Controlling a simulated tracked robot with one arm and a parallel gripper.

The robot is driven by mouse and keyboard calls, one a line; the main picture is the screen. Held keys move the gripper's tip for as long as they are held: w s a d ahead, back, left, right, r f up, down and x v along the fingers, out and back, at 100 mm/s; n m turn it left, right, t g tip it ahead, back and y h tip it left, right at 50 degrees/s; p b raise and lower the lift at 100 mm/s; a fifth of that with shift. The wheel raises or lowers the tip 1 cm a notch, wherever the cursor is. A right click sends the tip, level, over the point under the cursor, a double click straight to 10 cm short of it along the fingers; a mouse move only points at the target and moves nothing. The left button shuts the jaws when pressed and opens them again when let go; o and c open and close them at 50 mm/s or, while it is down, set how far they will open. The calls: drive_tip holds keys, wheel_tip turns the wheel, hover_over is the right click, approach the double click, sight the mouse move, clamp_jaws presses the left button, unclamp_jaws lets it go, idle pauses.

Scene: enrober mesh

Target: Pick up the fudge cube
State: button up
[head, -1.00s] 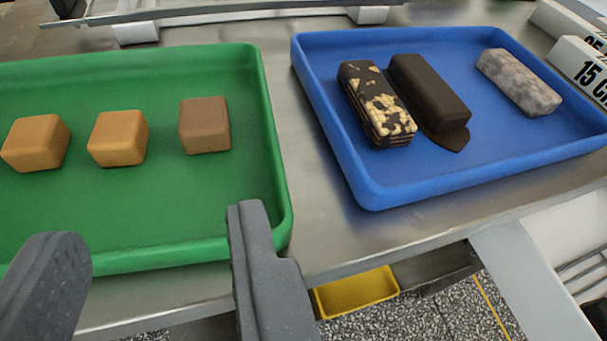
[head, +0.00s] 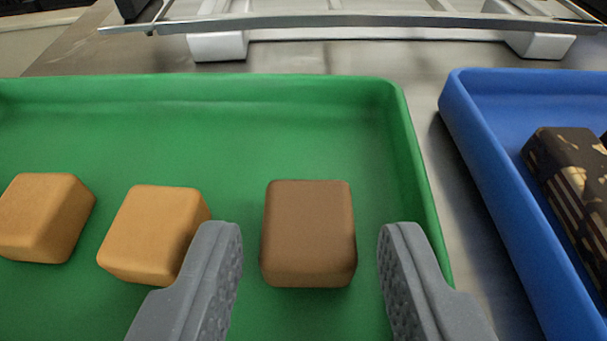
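Three cubes sit in a row in the green tray (head: 330,100). The rightmost is a darker brown cube (head: 308,235), which looks like the fudge cube. The other two are lighter caramel-coloured cubes, one in the middle (head: 150,235) and one at the left (head: 42,220). My gripper (head: 310,232) is open and empty. Its fingers appear to the left and right of the brown cube, with a gap on each side. The left finger appears close to the middle caramel cube and overlaps its lower right corner in the picture. The height of the fingertips over the tray is hard to tell.
The green tray's right wall runs close beside my right finger. A blue tray (head: 470,135) stands to the right, with a dark bar with pale flecks (head: 570,180) partly in view. A metal rail on white feet (head: 218,46) crosses the back of the steel table.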

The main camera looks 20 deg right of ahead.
sight(304, 230)
drive_tip(key=shift+x, duration=1.6)
drive_tip(key=shift+a+f, duration=0.1)
drive_tip(key=c, duration=0.5)
drive_tip(key=shift+c, duration=0.2)
